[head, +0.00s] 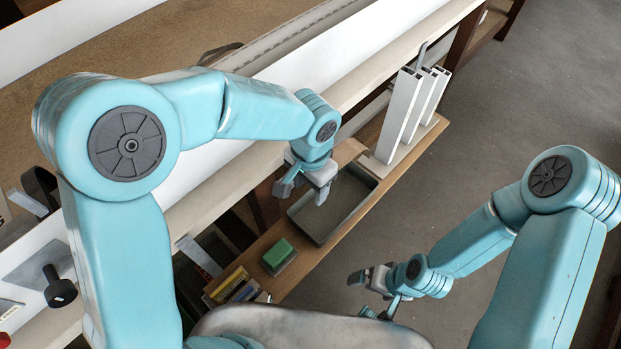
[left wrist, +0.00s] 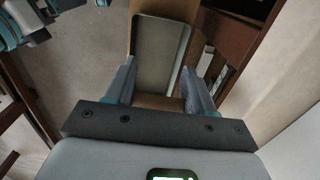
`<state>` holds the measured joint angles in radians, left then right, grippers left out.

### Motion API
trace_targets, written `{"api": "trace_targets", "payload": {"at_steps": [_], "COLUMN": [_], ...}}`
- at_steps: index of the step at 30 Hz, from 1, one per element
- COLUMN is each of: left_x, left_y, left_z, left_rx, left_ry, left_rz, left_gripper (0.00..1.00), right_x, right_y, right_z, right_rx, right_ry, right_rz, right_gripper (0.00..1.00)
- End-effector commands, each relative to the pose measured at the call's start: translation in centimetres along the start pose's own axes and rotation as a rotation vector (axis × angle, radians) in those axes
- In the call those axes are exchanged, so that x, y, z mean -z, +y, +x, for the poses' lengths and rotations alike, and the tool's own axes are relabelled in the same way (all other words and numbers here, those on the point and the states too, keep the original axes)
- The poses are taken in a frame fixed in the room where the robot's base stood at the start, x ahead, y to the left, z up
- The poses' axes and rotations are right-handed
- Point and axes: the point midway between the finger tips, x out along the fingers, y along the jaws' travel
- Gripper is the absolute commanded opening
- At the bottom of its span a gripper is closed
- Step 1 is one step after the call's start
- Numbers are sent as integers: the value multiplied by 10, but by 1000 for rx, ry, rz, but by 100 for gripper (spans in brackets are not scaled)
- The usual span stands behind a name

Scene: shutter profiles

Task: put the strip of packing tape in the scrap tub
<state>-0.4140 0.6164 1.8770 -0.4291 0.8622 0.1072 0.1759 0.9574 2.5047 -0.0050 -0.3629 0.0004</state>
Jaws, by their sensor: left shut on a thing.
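The scrap tub (head: 347,207) is a shallow grey rectangular tub on a wooden board; it also shows in the left wrist view (left wrist: 160,52), beyond my left fingers. My left gripper (head: 304,187) is above the tub's upper left end in the head view, pointing down. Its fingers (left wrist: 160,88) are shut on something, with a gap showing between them. I cannot make out the strip of packing tape itself in either view. My right gripper (head: 368,294) is low in the middle right, with its fingers apart and nothing seen between them.
White upright profiles (head: 402,115) stand on the board beyond the tub. A green block (head: 279,255) lies nearer, beside several small yellow and dark items (head: 233,287). A long white profile (head: 330,75) runs along the bench behind. Grey floor is clear at right.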

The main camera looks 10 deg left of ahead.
Motion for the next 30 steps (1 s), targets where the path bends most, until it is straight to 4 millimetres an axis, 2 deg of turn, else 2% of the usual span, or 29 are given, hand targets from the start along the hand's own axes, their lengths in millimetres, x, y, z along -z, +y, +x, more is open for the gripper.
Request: {"api": "trace_targets", "payload": {"at_steps": [1,21,30], "left_x": [0,6,6], "left_y": [0,-4,-4], "left_z": [11,85,98], "left_rx": [0,-1,-1], "left_ry": [-1,0,1], "left_rz": [0,-1,-1], "left_gripper": [26,26,26], "right_x": [0,1,1], "right_y": [3,23,26], "right_z": [8,63,72], "right_rx": [0,0,0], "right_ry": [0,0,0], "right_rz": [0,0,0], "right_gripper": [100,100,100]}}
